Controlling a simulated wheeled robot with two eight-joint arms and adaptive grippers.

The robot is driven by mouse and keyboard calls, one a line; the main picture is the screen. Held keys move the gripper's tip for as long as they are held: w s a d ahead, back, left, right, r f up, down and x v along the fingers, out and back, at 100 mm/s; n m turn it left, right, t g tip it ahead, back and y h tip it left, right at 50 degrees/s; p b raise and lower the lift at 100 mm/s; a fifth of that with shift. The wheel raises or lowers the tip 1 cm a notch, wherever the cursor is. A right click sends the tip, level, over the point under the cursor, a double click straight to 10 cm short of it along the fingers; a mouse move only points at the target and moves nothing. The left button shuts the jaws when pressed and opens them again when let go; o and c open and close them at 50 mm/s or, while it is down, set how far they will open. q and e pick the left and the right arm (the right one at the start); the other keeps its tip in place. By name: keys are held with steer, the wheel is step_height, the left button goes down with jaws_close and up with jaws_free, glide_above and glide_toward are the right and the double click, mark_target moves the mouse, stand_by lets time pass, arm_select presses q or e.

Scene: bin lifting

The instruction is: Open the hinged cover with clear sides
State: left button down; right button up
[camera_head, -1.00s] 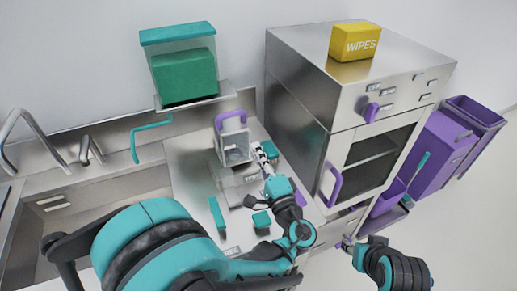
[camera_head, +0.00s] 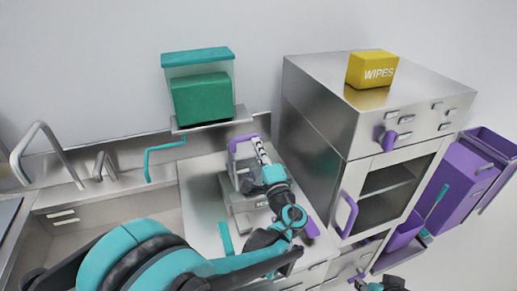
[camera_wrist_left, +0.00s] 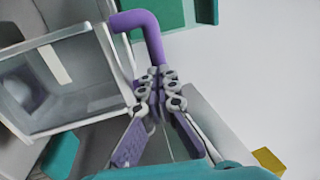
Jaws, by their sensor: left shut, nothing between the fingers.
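The cover with clear sides and a pale frame (camera_head: 238,168) sits on a grey metal device (camera_head: 246,213) on the counter. Its purple handle (camera_head: 233,142) arches above it. The cover appears down, partly hidden by my left gripper. My left gripper (camera_head: 259,145) is at the right side of the handle. In the left wrist view, the cover (camera_wrist_left: 60,75) is at left, and the bent purple handle (camera_wrist_left: 135,20) drops to the fingertips of my left gripper (camera_wrist_left: 158,75). The fingers are shut and hold nothing. My right gripper (camera_head: 360,280) barely shows at the bottom edge.
A steel cabinet (camera_head: 315,110) with a purple-handled door stands close on the right, with a yellow wipes box (camera_head: 372,70) on top. A clear container with a teal lid (camera_head: 197,58) stands on a shelf behind. A teal bar (camera_head: 225,238) lies on the counter. Purple bins (camera_head: 465,170) stand far right.

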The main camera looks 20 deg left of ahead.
arm_select(q)
steer(key=w+a+r+g+p, duration=0.1)
steer(key=w+r+p, duration=0.1)
steer(key=p, duration=0.1)
steer(key=w+a+r+g+h+p, duration=0.1)
steer(key=w+p, duration=0.1)
steer(key=p, duration=0.2)
steer(key=w+a+r+g+h+p, duration=0.1)
steer(key=w+a+r+p, duration=0.1)
steer(key=p, duration=0.1)
steer(key=shift+a+r+g, duration=0.1)
steer(key=shift+r+g, duration=0.2)
steer(key=w+a+g+h+p, duration=0.2)
steer(key=w+a+p, duration=0.2)
steer(key=w, duration=0.4)
steer(key=shift+a+r+g+p, duration=0.15)
steer(key=shift+a+g+p, duration=0.2)
steer(key=shift+a, duration=0.25)
